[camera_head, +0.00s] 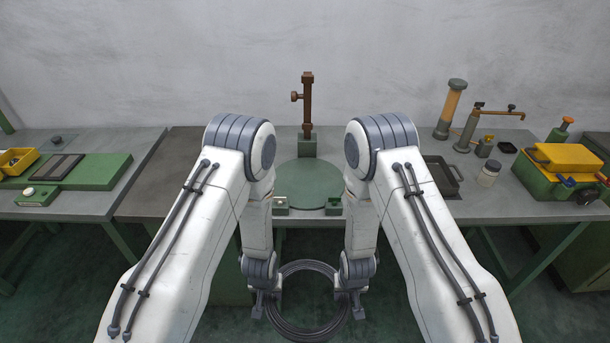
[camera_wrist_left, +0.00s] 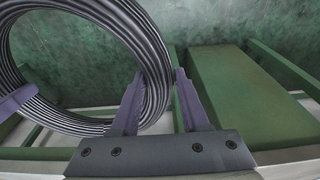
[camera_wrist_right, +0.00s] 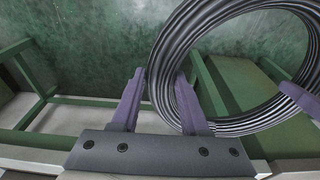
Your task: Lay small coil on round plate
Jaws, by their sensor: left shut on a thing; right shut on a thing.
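The small coil (camera_head: 308,331) is a ring of dark grey wire, held in front of the table between my two grippers. It also shows in the left wrist view (camera_wrist_left: 151,62) and the right wrist view (camera_wrist_right: 180,47). My left gripper (camera_head: 266,303) is shut on the coil's left side, with one finger on each side of the strand. My right gripper (camera_head: 349,303) is shut on the coil's right side the same way. The round plate (camera_head: 309,183) is a flat green disc on the table beyond the coil. Its left and right edges are partly hidden by my arms.
A brown post on a green base (camera_head: 307,143) stands behind the plate. Small green blocks (camera_head: 281,206) sit at its front edge. A green board (camera_head: 92,178) lies left.

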